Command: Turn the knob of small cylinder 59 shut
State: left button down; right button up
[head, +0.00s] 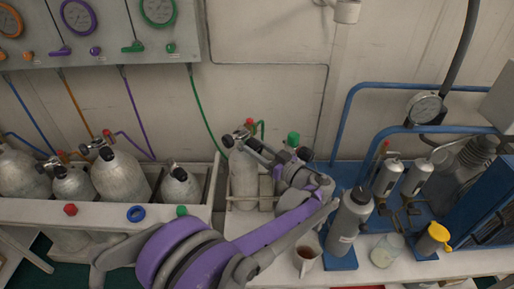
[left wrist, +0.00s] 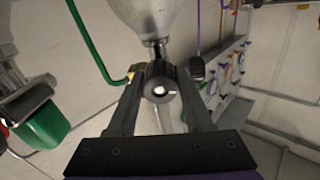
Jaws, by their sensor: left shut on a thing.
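A grey metal cylinder (head: 243,178) stands upright in a pale holder at the middle of the head view, with a valve on its top. No number is readable on it, so I cannot confirm that it is 59. My left gripper (head: 247,143) reaches in from the right side of this valve. In the left wrist view the cylinder (left wrist: 147,14) is at the top, neck downward. My left gripper (left wrist: 160,92) has its two fingers on either side of the round valve knob (left wrist: 160,90) and is shut on it. My right gripper is in neither view.
More cylinders (head: 120,175) stand in a white rack (head: 90,211) at left, under a gauge panel (head: 100,35). A grey bottle (head: 349,222), a paper cup (head: 307,254) and a yellow-topped container (head: 433,239) stand close at right. A green cap (head: 293,138) is just beside my gripper.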

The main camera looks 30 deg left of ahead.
pick_arm(q)
jog(key=m+p, duration=0.1)
jog(key=m, duration=0.2)
jog(key=m+p, duration=0.1)
jog(key=m, duration=0.3)
jog(key=shift+s+m, duration=0.1)
jog(key=shift+m, duration=0.2)
jog(key=m+p, duration=0.1)
jog(key=m, duration=0.2)
jog(key=shift+m, duration=0.3)
jog(key=m, duration=0.4)
jog(key=shift+r+m, duration=0.1)
jog(key=shift+m, duration=0.2)
jog(key=m, duration=1.2)
jog(key=shift+m, duration=0.3)
jog(key=m, duration=0.4)
jog(key=shift+r, duration=0.1)
jog(key=shift+m, duration=0.3)
